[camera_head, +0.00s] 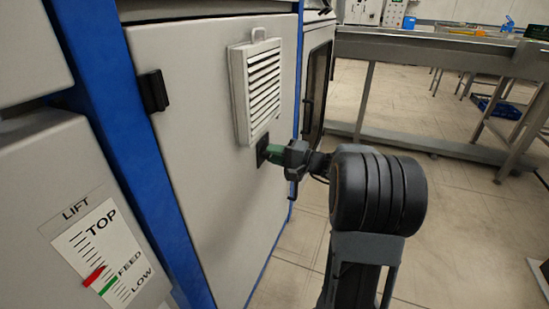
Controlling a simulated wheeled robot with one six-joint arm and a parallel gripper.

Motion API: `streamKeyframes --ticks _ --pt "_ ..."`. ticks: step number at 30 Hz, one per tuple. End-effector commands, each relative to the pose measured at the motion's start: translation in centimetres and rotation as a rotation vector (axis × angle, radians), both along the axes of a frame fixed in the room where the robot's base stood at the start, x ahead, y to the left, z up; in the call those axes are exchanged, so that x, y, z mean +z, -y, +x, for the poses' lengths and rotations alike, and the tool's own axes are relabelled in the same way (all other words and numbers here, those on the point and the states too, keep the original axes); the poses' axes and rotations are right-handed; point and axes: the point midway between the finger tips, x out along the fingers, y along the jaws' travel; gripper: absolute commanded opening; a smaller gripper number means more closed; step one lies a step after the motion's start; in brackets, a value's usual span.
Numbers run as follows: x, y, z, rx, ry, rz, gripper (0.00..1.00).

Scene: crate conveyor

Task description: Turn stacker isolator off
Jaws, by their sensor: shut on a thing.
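A small isolator switch sits on the pale grey cabinet door (185,110), below the louvred vent. The jaws hide part of the handle, and I cannot tell which way the switch is turned. No label for the switch can be read.
A white louvred vent (262,85) is just above my gripper. A black latch (153,91) is on the door's left. A lift scale (102,255) marked TOP, FEED and LOW is at lower left. A grey table (430,48) stands behind; tiled floor is open at right.

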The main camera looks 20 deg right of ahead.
Motion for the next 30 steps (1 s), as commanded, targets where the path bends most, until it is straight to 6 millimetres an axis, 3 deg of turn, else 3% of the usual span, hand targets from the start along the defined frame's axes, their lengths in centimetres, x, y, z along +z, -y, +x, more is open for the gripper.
streamKeyframes --ticks 11,12,19,30 --pt "-0.07 -0.08 -0.03 0.003 0.0 -0.003 0.0" --pt "-0.07 -0.08 -0.03 0.003 0.0 -0.003 0.22" --pt "-0.04 -0.04 -0.01 0.002 0.001 -0.002 0.44" --pt "0.07 0.52 -0.5 -0.001 0.0 -0.003 0.46"
